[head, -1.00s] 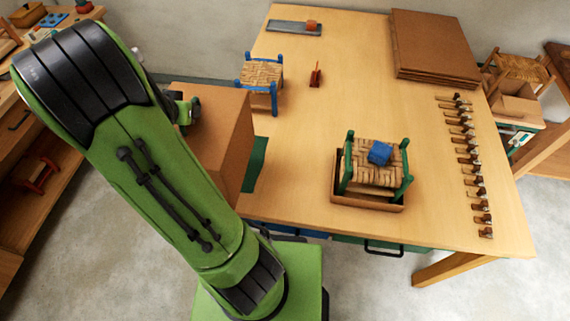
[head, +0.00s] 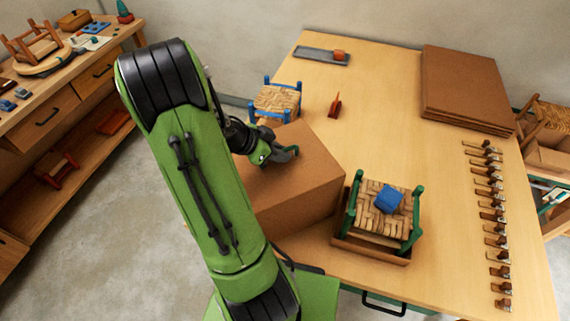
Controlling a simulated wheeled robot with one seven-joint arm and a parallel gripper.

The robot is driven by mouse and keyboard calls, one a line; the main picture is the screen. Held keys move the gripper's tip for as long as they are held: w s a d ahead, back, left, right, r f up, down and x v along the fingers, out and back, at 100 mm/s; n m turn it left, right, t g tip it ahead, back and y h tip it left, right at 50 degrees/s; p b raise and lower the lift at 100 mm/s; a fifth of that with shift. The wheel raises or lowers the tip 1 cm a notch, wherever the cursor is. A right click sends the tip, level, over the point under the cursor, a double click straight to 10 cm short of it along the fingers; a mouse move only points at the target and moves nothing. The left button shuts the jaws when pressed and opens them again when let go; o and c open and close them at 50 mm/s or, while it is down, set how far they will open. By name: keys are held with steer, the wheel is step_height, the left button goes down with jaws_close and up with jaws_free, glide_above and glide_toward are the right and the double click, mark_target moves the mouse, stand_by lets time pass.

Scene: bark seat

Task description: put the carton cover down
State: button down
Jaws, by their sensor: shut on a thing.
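The carton cover (head: 318,178) is a large plain brown box shape, its flat top facing up. It overlaps the table's (head: 385,125) left front edge in the head view, just left of the small green-framed stool (head: 376,222). My gripper (head: 284,154) is shut on the top of the cover; the fingertips are small and the exact grip is hard to see. My green arm hides the cover's left part. I cannot tell whether the cover's underside touches the table.
The green stool, with a blue block (head: 389,198) on its woven seat, stands in a shallow brown tray (head: 371,250). A blue-framed stool (head: 277,101) stands behind the cover. Brown sheets (head: 466,88) and a row of small tools (head: 490,213) lie at right. Mid-table is mostly clear.

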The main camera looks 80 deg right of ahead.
step_height(320, 180, down, 4)
steer(key=shift+w+a+r, duration=0.1)
steer(key=shift+f, duration=0.2)
steer(key=c, duration=1.1)
jaws_free()
steer(key=shift+o, duration=0.2)
steer(key=shift+r, duration=0.1)
steer(key=shift+r, duration=0.1)
steer(key=v, duration=1.2)
steer(key=shift+b, duration=0.3)
steer(key=shift+a, duration=0.1)
